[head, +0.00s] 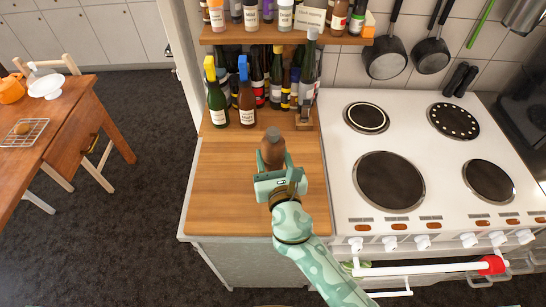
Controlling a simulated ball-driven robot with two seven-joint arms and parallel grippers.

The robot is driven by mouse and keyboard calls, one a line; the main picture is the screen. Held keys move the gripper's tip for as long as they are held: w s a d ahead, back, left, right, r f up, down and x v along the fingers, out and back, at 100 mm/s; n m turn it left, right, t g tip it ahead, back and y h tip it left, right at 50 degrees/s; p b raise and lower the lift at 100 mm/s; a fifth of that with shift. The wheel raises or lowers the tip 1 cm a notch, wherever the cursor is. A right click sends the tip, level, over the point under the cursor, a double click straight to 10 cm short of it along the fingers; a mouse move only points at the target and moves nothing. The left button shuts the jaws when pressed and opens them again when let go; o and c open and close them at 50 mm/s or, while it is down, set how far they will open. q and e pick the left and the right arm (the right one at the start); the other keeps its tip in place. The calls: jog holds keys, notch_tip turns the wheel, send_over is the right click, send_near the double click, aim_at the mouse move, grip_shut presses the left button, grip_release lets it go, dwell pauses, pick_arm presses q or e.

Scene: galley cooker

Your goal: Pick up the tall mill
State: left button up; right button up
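The tall mill (272,152) is brown with a small grey knob on top. It is on or just above the wooden worktop left of the cooker; its base is hidden behind my gripper, so I cannot tell if it touches the wood. My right gripper (273,164), on a pale green arm from the lower right, has a finger on each side of the mill. No gap shows between fingers and mill, and the gripper looks shut on it. My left gripper is not in view.
Bottles with green and brown glass (217,104) crowd the back of the worktop (220,185) under a spice shelf (285,35). The white cooker (436,168) with several dark plates adjoins on the right. The worktop's left part is clear. A wooden table (75,130) stands far left.

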aim_at(275, 158)
jog(key=shift+r+p, duration=0.35)
jog(key=shift+r, duration=0.3)
notch_tip(275, 158, up, 2)
jog(key=shift+p, duration=1)
jog(key=s+r+p, duration=0.2)
jog(key=r+p, duration=0.1)
jog(key=s+r+p, duration=0.3)
jog(key=p, duration=0.1)
jog(key=shift+s+r, duration=0.2)
jog(key=shift+s, duration=0.05)
jog(key=s+r+p, duration=0.2)
jog(key=s, duration=0.6)
jog(key=shift+s+r, duration=0.25)
jog(key=shift+r, duration=0.15)
jog(key=w+f+b, duration=0.5)
jog(key=w+f, duration=0.1)
jog(key=w, duration=0.1)
jog(key=w+f+b, duration=0.6)
jog(key=w+f, duration=0.1)
